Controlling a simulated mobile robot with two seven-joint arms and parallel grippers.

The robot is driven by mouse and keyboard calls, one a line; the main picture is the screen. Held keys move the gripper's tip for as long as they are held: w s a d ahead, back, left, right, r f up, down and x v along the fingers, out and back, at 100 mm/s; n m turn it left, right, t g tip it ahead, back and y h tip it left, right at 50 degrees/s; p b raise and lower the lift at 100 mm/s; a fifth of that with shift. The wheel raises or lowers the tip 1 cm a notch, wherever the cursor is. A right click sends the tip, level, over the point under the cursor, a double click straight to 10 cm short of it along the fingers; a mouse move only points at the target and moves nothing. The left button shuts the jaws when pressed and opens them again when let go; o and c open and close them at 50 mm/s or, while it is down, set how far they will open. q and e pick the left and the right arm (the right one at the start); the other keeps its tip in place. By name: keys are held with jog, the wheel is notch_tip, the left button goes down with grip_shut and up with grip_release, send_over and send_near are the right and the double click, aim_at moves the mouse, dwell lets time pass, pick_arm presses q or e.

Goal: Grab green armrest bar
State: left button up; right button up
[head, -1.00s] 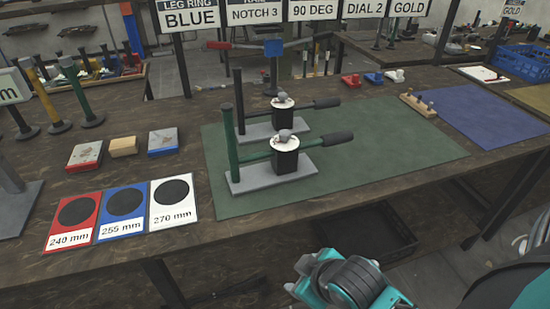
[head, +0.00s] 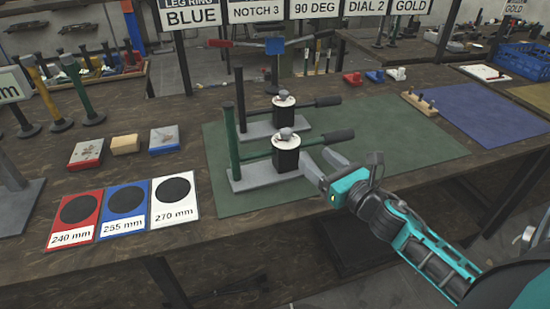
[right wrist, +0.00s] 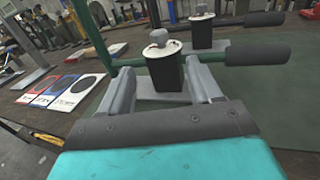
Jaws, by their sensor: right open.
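The front press has a grey base (head: 240,184), a black block with a white dial (head: 286,141), and an upright green post (head: 232,135). A horizontal green bar (head: 312,143) runs from the post past the block to a black grip (head: 338,136). In the right wrist view, the green bar (right wrist: 212,57) crosses just beyond my fingers. My right gripper (head: 321,163) is open and empty, to the right of the press base and below the black grip. Another green bar (head: 78,88) stands upright on a round foot at the left. My left gripper is not in view.
A similar dark press (head: 282,101) stands close behind the front one, both on a green mat (head: 400,145). Red, blue and white cards (head: 175,210) lie to the left. A peg block (head: 420,103) sits on the right. The mat's right part is clear.

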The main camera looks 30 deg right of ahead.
aim_at(290, 136)
jog(key=shift+n, duration=0.3)
jog(key=w, duration=0.7)
jog(key=shift+w+a+p, duration=0.3)
jog(key=shift+w+r, duration=0.25)
jog(key=shift+w, duration=0.3)
jog(key=shift+w+a, duration=0.1)
jog(key=shift+w, duration=2.05)
jog(key=shift+c, duration=0.2)
grip_shut()
jog(key=shift+r+p, duration=0.15)
jog(key=shift+p, duration=0.15)
